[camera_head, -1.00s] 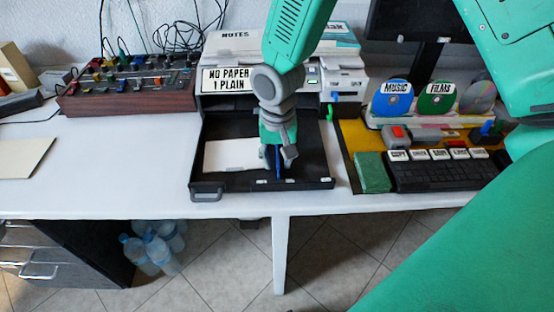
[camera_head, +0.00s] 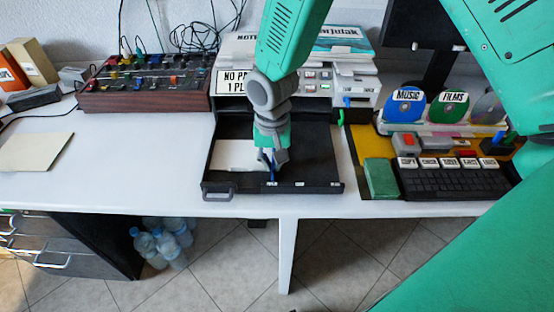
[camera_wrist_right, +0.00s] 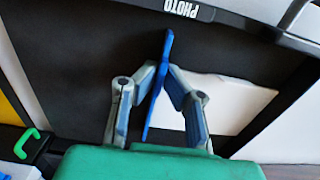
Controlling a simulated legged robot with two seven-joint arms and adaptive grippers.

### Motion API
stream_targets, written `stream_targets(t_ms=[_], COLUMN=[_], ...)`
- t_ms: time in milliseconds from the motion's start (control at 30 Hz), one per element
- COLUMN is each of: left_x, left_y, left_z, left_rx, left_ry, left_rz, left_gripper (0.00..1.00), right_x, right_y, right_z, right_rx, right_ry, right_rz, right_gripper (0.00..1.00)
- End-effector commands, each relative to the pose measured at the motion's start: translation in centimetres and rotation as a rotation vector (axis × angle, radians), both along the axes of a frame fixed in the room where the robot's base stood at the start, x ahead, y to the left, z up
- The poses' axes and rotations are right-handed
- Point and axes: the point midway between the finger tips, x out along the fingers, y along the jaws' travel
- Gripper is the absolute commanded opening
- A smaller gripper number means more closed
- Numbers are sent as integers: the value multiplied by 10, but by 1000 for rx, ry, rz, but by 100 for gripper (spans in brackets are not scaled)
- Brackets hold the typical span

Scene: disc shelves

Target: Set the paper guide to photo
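The blue paper guide (camera_head: 273,168) stands in the black paper tray (camera_head: 318,167), which is pulled out from the printer. In the right wrist view the guide (camera_wrist_right: 160,88) is between the two fingertips of my right gripper (camera_wrist_right: 161,70), which look closed on its sides. The guide's front end points at the near end of the white PHOTO label (camera_wrist_right: 188,9) on the tray's front edge. In the head view my right gripper (camera_head: 270,160) reaches down into the tray, beside the white paper (camera_head: 235,155). My left gripper is not in view.
The printer (camera_head: 312,85) stands behind the tray, with a sign partly hidden by my arm. A keyboard (camera_head: 455,183) and green block (camera_head: 380,178) are to the right. A mixer (camera_head: 145,85) stands back left. The table's left front is mostly clear.

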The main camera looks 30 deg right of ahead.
Motion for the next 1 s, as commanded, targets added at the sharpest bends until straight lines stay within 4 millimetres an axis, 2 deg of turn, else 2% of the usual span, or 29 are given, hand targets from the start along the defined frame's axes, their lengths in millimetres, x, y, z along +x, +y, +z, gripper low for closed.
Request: stream_targets(t_ms=[33, 67, 100, 467, 567, 800, 1000], left_x=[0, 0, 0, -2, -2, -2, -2], left_y=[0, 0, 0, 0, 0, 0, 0], left_z=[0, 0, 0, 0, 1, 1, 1], left_rx=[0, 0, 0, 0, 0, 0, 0], left_ry=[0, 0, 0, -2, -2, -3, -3], left_rz=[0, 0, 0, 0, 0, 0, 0], left_gripper=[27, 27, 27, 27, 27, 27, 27], right_x=[0, 0, 0, 0, 1, 2, 2], right_y=[0, 0, 0, -1, -1, 0, 0], right_z=[0, 0, 0, 5, 17, 68, 103], right_rx=[0, 0, 0, -1, -1, 0, 0], right_ry=[0, 0, 0, -1, -3, -4, -2], right_rz=[0, 0, 0, 0, -1, -1, -1], right_gripper=[12, 22, 27, 27, 27, 27, 27])
